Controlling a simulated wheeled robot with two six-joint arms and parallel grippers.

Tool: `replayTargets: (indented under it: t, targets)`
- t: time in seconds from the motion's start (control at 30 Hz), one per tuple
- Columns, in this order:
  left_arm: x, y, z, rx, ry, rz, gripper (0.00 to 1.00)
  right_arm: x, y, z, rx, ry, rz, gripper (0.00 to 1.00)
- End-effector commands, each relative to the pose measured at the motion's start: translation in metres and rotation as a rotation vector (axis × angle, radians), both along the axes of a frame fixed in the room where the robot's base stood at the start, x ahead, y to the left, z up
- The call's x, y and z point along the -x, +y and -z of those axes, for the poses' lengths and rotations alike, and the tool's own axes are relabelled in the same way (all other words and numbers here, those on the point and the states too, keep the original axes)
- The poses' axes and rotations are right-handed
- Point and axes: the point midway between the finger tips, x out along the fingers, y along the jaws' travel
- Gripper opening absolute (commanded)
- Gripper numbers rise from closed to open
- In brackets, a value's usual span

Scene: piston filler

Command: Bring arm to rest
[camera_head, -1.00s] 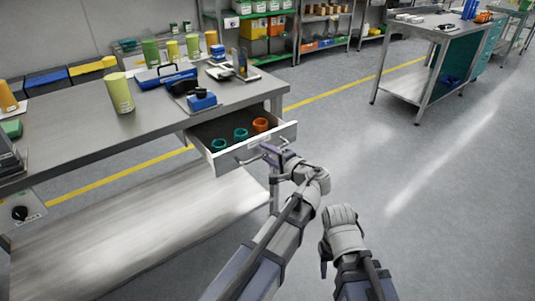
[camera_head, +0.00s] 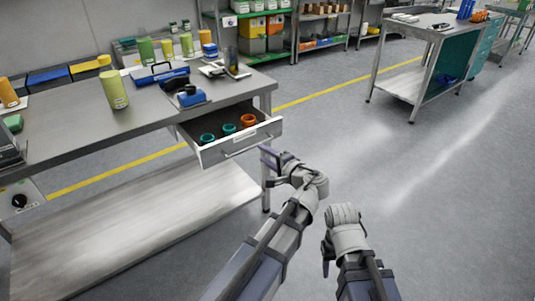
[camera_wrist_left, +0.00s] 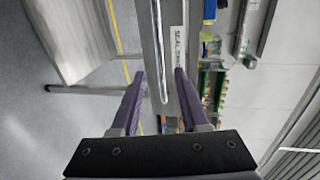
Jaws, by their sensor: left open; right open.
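My left gripper (camera_head: 267,160) is open and empty, just in front of and to the right of the open drawer (camera_head: 240,144). It does not hold the drawer's handle (camera_head: 246,147). In the left wrist view its two purple fingers (camera_wrist_left: 157,105) stand apart, with the drawer front and its label (camera_wrist_left: 178,40) beyond them. My right gripper (camera_head: 326,258) is low in the head view, close to the right of the left arm, over the floor; its fingers are small there.
The drawer holds two teal rings (camera_head: 228,129) and an orange ring (camera_head: 248,121). Open floor (camera_head: 370,180) lies to the right, before another bench (camera_head: 405,85).

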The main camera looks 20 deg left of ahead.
Motion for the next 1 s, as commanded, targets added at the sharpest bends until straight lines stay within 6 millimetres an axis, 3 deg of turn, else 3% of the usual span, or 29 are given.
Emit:
replayTargets:
  t: [0.17, 0.27, 0.37, 0.5, 0.7, 1.0]
  targets:
    - [0.001, 0.001, 0.001, 0.005, 0.002, -0.002, 0.45, 0.000, 0.000, 0.000, 0.000, 0.000, 0.000, 0.50]
    - [0.008, 0.009, 0.013, 0.065, 0.019, -0.030, 0.45, 0.000, 0.000, 0.000, 0.000, 0.000, 0.000, 0.50]
    - [0.028, 0.025, 0.044, 0.213, 0.061, -0.098, 0.45, 0.000, 0.000, 0.000, 0.000, 0.000, 0.000, 0.50]
    - [0.069, 0.036, 0.100, 0.518, 0.148, -0.232, 0.45, 0.000, 0.000, 0.000, 0.000, 0.000, 0.000, 0.50]
    - [0.113, 0.019, 0.149, 0.865, 0.250, -0.365, 0.45, 0.000, 0.000, 0.000, 0.000, 0.000, 0.000, 0.50]
    - [0.149, -0.013, 0.172, 1.178, 0.344, -0.464, 0.45, 0.000, 0.000, 0.000, 0.000, 0.000, 0.000, 0.50]
